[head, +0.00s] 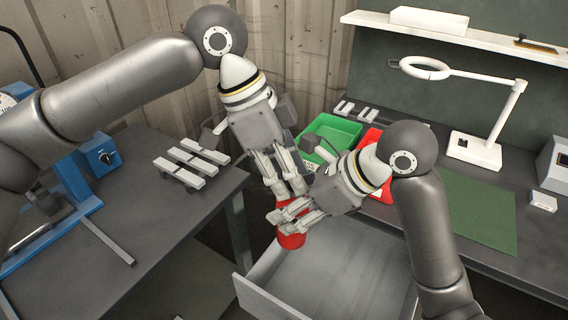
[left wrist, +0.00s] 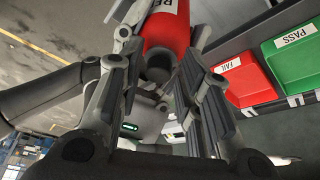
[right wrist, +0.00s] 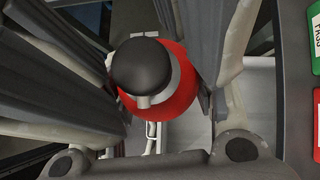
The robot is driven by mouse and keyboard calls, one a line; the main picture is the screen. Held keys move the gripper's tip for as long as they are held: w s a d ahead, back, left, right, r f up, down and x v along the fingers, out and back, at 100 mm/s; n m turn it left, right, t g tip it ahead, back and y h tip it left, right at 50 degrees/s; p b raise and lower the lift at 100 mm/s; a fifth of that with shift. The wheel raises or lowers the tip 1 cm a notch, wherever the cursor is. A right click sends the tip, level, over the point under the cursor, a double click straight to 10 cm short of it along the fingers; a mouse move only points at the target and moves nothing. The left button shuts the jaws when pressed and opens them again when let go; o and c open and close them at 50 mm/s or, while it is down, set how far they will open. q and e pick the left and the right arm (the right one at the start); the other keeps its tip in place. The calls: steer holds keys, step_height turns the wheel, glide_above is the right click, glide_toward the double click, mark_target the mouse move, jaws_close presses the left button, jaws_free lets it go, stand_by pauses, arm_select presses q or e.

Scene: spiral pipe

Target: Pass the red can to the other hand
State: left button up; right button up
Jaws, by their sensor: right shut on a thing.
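The red can (head: 291,241) is held above the open drawer, tilted, with parts hidden by the fingers. My right gripper (head: 282,221) is shut on it from the right. In the right wrist view the can (right wrist: 184,90) sits between the fingers, its dark rounded cap facing the camera. My left gripper (head: 290,192) comes down from above with its fingertips at the can's upper end. In the left wrist view the can (left wrist: 167,30) shows beyond its spread fingers, cap end nearest. The left gripper looks open; I see no clear finger contact.
A grey drawer (head: 262,303) is open below the can. A green bin (head: 335,133) and a red bin (head: 369,146) stand on the right bench behind my right gripper. A magnifier lamp (head: 473,150) stands further right. A left bench (head: 190,215) holds blue equipment.

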arm_select(q)
jaws_close()
arm_select(e)
steer(key=o, duration=1.3)
